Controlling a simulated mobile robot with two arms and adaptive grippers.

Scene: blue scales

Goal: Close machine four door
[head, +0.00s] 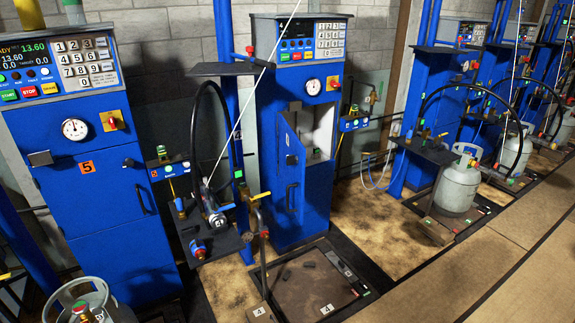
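The blue cabinet of machine four (262,110) stands in the middle of the head view, behind a floor scale (310,283) marked with 4 labels. Its small upper door (289,150) stands open, swung outward on the left side of the opening. A pale compartment (319,128) shows behind and to the right of it. Neither of my grippers is in view.
A shelf with a hose and filling head (214,218) stands in front and left of machine four. Machine five (90,190) is at left with a gas cylinder (88,300). Another cylinder (459,182) stands on a scale to the right. The walkway (480,265) at lower right is clear.

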